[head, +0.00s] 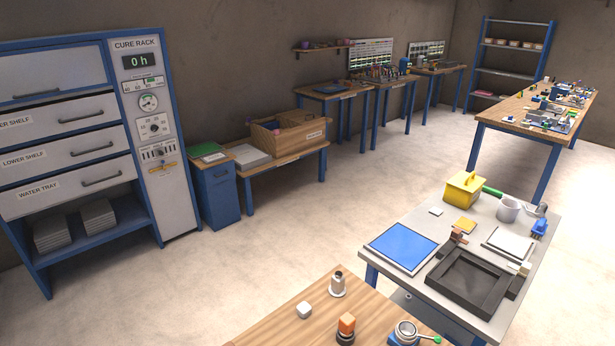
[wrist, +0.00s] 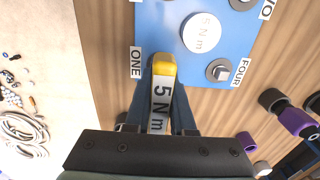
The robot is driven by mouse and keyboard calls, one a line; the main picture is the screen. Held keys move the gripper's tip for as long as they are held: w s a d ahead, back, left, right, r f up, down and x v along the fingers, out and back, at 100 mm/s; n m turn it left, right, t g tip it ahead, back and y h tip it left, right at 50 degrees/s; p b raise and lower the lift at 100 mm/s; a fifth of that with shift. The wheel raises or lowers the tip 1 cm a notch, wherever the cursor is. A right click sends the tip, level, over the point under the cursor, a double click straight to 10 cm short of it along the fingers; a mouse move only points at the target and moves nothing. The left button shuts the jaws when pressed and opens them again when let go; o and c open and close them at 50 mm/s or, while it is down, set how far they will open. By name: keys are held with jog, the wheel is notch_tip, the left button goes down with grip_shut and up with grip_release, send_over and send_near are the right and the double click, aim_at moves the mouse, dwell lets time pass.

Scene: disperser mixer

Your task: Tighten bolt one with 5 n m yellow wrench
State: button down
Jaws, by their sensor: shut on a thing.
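My gripper (wrist: 163,88) is in the wrist view, its two dark fingers shut on the 5 N m yellow wrench (wrist: 159,108). The wrench has a pale body marked "5 N m" and a yellow end (wrist: 164,64) that points to the top of the picture. This end lies over the lower left corner of a blue plate (wrist: 168,18), beside the label ONE (wrist: 136,62). Bolt one is not visible; the yellow end may cover it. I cannot tell whether they touch. My gripper is not seen in the head view.
The plate has a white "5 N m" disc (wrist: 201,32), a bolt (wrist: 219,70) by label FOUR (wrist: 243,72) and another fastener at the top right. Dark and purple cylinders (wrist: 296,122) stand right on the wooden table. Pale floor (wrist: 50,60) lies left.

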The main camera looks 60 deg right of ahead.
dwell(0.3)
jog(key=m+p, duration=0.1)
jog(key=m, duration=0.2)
jog(key=shift+r+p, duration=0.15)
jog(key=shift+p, duration=0.15)
jog(key=shift+m+p, duration=0.35)
jog(key=shift+m, duration=1.05)
jog(key=m+p, duration=0.1)
jog(key=m, duration=0.1)
jog(key=shift+m, duration=0.3)
jog(key=m+p, duration=0.1)
jog(key=m, duration=0.2)
jog(key=shift+f, duration=0.2)
jog(key=shift+s, duration=0.1)
